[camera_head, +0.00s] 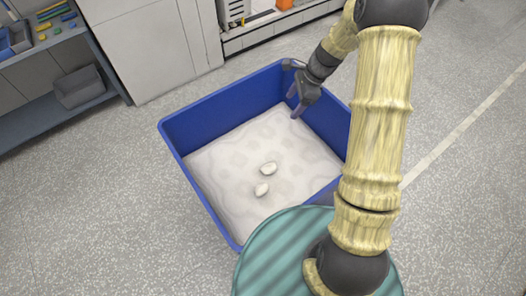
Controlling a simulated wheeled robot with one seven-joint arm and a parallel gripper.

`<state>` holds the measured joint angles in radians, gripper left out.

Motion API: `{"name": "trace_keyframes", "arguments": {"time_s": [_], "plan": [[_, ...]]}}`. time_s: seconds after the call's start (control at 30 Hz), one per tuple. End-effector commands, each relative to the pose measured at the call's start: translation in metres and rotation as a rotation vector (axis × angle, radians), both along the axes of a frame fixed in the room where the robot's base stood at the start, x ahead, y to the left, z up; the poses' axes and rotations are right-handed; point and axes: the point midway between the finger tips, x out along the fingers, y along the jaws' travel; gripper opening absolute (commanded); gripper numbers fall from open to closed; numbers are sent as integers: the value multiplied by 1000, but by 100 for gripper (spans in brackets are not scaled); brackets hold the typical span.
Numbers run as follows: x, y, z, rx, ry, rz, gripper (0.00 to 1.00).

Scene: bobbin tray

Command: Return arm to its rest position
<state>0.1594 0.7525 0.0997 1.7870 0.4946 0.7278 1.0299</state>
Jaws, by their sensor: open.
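My gripper (297,104) is dark grey and open, with nothing seen between its fingers. It is at the far right part of a blue bin (180,172), over or just inside it; its exact height above the contents is hard to tell. My arm reaches from the lower right up and over the bin's right side, hiding part of the right wall. The bin holds a pale, whitish layer (225,165). Two small white oval objects (268,169) (262,189) lie on that layer near the middle, close together.
A shelf unit (50,45) with small coloured items and a grey box (78,88) stands at upper left, beside a pale cabinet (150,45). A low shelf (285,25) is at the back. Speckled floor (110,200) is clear left of the bin and at right.

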Motion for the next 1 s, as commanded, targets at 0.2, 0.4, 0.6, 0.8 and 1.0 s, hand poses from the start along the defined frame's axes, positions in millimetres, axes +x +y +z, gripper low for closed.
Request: {"name": "trace_keyframes", "arguments": {"time_s": [0.2,0.4,0.6,0.8,1.0], "plan": [[0,0,0,0,0,0,70],[-13,-2,11,-39,-48,96,70],[-56,-11,41,-156,-182,405,70],[-109,-21,67,-280,-315,777,70],[-164,-29,85,-394,-428,1152,70]]}}
